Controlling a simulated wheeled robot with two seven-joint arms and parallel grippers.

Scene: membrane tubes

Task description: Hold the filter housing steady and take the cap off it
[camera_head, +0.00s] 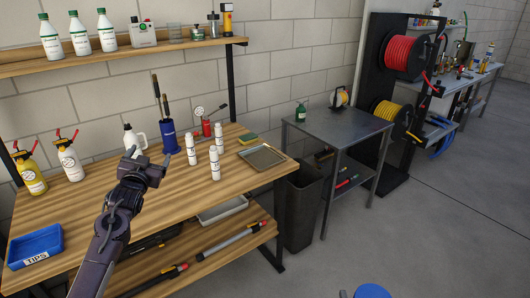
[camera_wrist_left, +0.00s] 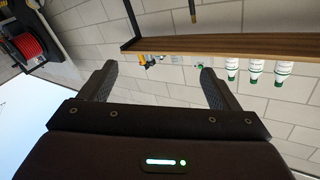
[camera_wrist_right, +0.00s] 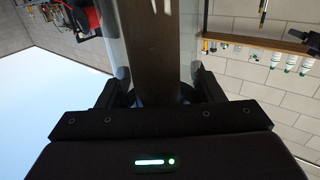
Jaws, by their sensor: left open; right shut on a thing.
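A clear tube with a dark brown core, which looks like the filter housing (camera_wrist_right: 152,45), stands between the fingers of my right gripper (camera_wrist_right: 158,74) in the right wrist view. That gripper is shut on it. The housing runs out of the top of that view, and its ends are hidden. A blue round top (camera_head: 372,291) is cut off by the bottom edge of the head view; it may be the cap, but I cannot tell. My left gripper (camera_head: 144,160) is over the bench, apart from the housing. It is open and empty in the left wrist view (camera_wrist_left: 157,76).
The wooden bench (camera_head: 105,190) holds several white bottles (camera_head: 214,160), a blue tips tray (camera_head: 35,246), a metal tray (camera_head: 262,157) and spray bottles (camera_head: 70,158). Long tubes (camera_head: 230,241) lie on its lower shelf. A dark bin (camera_head: 300,215) and side table (camera_head: 340,125) stand right. Floor at right is clear.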

